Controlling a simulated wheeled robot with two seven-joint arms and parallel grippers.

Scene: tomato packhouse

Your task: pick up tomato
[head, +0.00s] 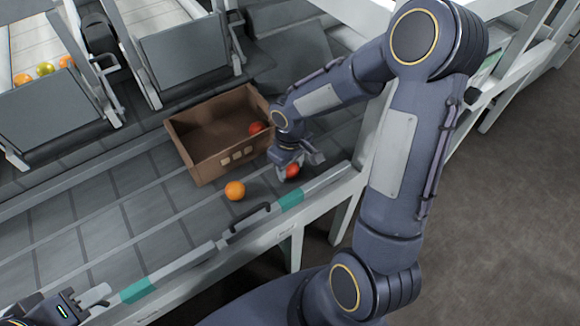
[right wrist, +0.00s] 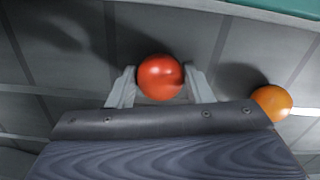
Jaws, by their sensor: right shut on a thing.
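A red tomato (head: 292,171) is between the fingers of my right gripper (head: 297,166), just right of the cardboard box. In the right wrist view the red tomato (right wrist: 160,77) sits between the two fingertips, and the gripper (right wrist: 161,84) is shut on it. An orange tomato (head: 235,190) lies on the grey conveyor in front of the box; it also shows in the right wrist view (right wrist: 271,102). Another red tomato (head: 255,128) is inside the box, at its right side. My left gripper (head: 98,301) is at the bottom left corner, partly cut off, its jaw opening unclear.
The open brown box (head: 203,172) stands on the conveyor (head: 110,222), mostly empty. A metal rail (head: 326,181) with green bands runs along the conveyor's near edge. Grey chutes (head: 183,52) stand behind, with several tomatoes (head: 46,68) on a lane at upper left.

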